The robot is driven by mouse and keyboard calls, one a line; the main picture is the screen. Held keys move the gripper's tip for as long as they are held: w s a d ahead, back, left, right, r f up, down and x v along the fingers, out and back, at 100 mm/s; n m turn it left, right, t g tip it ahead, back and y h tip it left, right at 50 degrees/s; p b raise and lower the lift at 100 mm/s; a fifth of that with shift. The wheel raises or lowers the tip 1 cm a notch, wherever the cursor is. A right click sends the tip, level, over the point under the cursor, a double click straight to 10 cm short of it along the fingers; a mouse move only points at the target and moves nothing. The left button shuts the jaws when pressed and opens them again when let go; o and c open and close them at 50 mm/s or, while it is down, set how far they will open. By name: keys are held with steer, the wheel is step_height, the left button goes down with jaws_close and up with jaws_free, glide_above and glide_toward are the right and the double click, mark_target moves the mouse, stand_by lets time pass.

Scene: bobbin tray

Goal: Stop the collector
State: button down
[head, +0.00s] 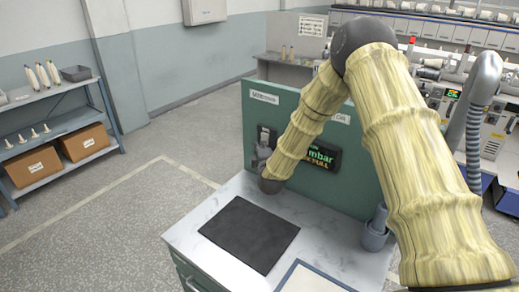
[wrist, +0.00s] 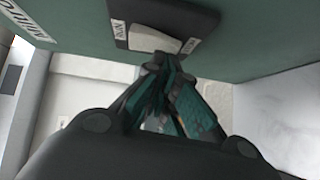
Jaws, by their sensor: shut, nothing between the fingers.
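A dark switch plate (wrist: 120,33) with a pale rocker (wrist: 152,38) is set in the green panel (head: 350,190). Small labels sit at the rocker's two ends; I cannot read them surely. In the head view the plate (head: 264,129) shows partly behind my gripper (head: 262,152). In the wrist view my gripper (wrist: 162,64) is shut and empty, its fingertips at the plate's edge by the rocker. I cannot tell whether they touch it. A dark display (head: 322,158) on the panel shows "mbar" and "FULL" in part; my arm hides the rest.
The panel stands at the back of a marble-topped bench (head: 205,225) bearing a black mat (head: 250,233) and a grey cup-like holder (head: 374,238). A blue-edged tray (head: 312,278) lies at the front. A shelf (head: 55,90) with bobbins and boxes stands left. Machines stand behind at right.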

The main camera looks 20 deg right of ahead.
steer(key=shift+w+f+t+b, duration=0.15)
steer(key=shift+f+t+b, duration=0.25)
steer(key=shift+b, duration=0.6)
steer(key=s+a+f+b, duration=0.1)
steer(key=s+a+b, duration=0.3)
steer(key=s, duration=0.8)
steer(key=shift+s, duration=0.2)
